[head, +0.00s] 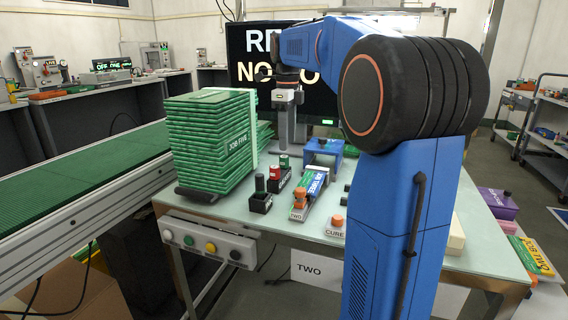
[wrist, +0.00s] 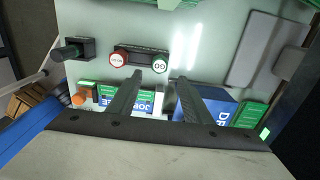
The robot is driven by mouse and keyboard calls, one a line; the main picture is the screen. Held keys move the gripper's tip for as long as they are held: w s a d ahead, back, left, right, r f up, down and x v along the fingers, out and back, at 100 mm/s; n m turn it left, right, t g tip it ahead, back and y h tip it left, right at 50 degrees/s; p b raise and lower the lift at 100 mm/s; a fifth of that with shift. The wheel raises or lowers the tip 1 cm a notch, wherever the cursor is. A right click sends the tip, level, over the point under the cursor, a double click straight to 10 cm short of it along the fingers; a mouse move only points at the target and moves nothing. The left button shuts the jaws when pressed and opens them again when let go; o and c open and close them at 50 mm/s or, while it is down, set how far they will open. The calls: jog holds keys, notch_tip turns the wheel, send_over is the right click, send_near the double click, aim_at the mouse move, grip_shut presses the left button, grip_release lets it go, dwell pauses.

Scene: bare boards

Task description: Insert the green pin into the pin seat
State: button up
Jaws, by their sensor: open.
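The green pin (wrist: 160,64), its round top marked GO, stands upright in a dark holder (wrist: 140,50) beside a red-topped pin (wrist: 118,59). In the head view the green top (head: 284,160) shows behind the red one (head: 275,173). My gripper (wrist: 158,79) is open and empty, its fingertips apart, with the green top just beyond the gap between them in the wrist view. A black block (wrist: 85,46) with a dark post stands left of the holder; it also shows in the head view (head: 260,204). I cannot tell for sure which part is the pin seat.
A green board (wrist: 125,98) lies in a fixture near an orange knob (wrist: 79,98). A blue block (wrist: 218,102) stands to its right. A tall green board stack (head: 212,145) rises on the left of the table (head: 285,235). A CURE button box (head: 335,231) is near the front.

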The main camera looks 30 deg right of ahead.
aim_at(285, 156)
jog(key=shift+w+a+f, duration=0.1)
jog(key=shift+a+f, duration=0.05)
jog(key=shift+f, duration=1.6)
jog(key=shift+w+a+f, duration=0.1)
jog(key=shift+f, duration=1.65)
jog(key=c, duration=1.1)
